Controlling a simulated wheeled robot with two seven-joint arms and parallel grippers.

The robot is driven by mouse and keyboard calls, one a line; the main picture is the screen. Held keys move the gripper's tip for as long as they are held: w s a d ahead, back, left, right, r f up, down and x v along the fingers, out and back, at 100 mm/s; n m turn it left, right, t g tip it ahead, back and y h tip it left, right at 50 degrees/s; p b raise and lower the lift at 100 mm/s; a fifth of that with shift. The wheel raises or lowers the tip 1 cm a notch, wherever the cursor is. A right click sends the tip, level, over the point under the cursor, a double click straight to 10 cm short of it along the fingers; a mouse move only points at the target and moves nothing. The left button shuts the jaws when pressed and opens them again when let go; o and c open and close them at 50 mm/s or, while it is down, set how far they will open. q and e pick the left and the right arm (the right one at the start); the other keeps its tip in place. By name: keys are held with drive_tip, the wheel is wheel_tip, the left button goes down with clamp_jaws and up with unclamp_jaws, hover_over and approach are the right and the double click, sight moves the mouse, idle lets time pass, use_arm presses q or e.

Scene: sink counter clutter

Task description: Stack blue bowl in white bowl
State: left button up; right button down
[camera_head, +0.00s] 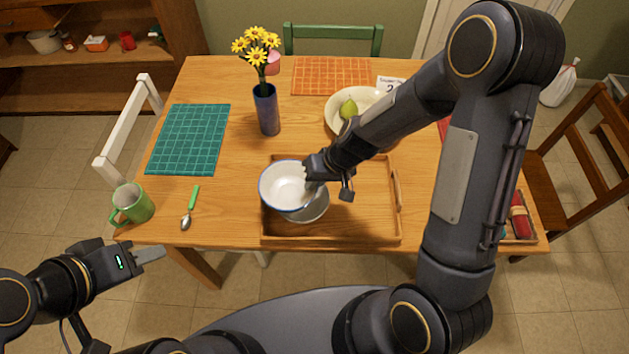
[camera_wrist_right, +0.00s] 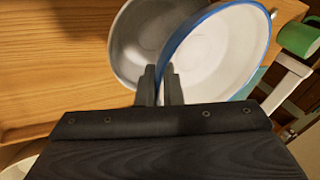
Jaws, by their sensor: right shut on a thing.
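The blue bowl, white inside with a blue rim (camera_head: 283,188), is held by its rim and tilted, above and overlapping the left part of a plain greyish-white bowl (camera_head: 318,210). The white bowl sits in the wooden tray (camera_head: 375,239). My right gripper (camera_head: 312,180) is shut on the blue bowl's rim. In the right wrist view its fingers (camera_wrist_right: 160,86) pinch the rim of the blue bowl (camera_wrist_right: 222,50), with the white bowl (camera_wrist_right: 135,45) beside and behind it. I cannot tell whether the bowls touch. My left gripper (camera_head: 150,255) is off the table's front left edge, holding nothing visible.
A green mug (camera_head: 135,205) and a green-handled spoon (camera_head: 190,208) lie left of the tray. A vase of yellow flowers (camera_head: 267,112) and a plate (camera_head: 340,103) with a pear (camera_head: 348,109) stand behind. The tray's right part is clear.

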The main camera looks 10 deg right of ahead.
drive_tip(key=shift+f+b, duration=0.55)
drive_tip(key=shift+b, duration=0.05)
drive_tip(key=c, duration=1.6)
unclamp_jaws()
drive_tip(key=shift+r, duration=0.1)
